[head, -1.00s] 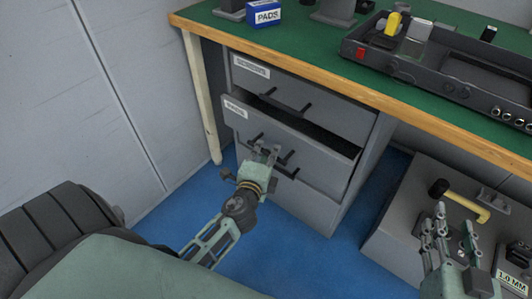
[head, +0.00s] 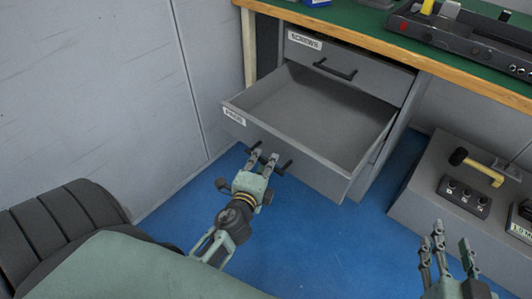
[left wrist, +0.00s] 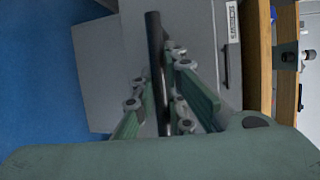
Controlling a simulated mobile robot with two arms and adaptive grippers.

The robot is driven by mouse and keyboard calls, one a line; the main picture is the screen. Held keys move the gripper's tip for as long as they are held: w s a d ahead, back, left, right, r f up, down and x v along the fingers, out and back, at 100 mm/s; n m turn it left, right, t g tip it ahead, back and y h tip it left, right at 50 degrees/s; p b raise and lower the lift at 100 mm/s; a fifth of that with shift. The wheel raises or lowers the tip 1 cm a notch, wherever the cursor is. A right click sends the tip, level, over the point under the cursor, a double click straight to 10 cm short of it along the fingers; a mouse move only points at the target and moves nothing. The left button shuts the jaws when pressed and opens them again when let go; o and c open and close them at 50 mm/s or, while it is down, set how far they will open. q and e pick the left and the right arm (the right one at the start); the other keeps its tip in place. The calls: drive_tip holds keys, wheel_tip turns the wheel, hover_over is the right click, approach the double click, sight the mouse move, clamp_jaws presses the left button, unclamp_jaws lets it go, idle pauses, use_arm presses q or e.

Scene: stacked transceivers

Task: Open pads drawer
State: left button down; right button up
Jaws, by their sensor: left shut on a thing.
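The pads drawer (head: 290,145) is pulled well out of the grey cabinet under the bench, and its inside looks empty. Its label (head: 234,116) is on the front panel at the left. My left gripper (head: 262,160) is shut on the dark bar handle of the pads drawer; the handle (left wrist: 154,60) runs between the fingers in the left wrist view. The closed screws drawer (head: 350,68) is just above. My right gripper (head: 448,248) is at the lower right, away from the cabinet, with its fingers apart and nothing between them.
Blue floor (head: 310,240) is clear in front of the drawer.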

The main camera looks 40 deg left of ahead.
use_arm(q)
drive_tip(key=shift+s+f, duration=0.1)
drive_tip(key=shift+s, duration=0.4)
use_arm(e)
drive_tip(key=shift+s+r, duration=0.1)
drive_tip(key=shift+s, duration=0.15)
use_arm(q)
drive_tip(key=c, duration=1.8)
unclamp_jaws()
drive_tip(key=v, duration=0.7)
drive_tip(key=shift+s, duration=0.25)
drive_tip(key=shift+w+d+r, duration=0.1)
drive_tip(key=shift+r, duration=0.15)
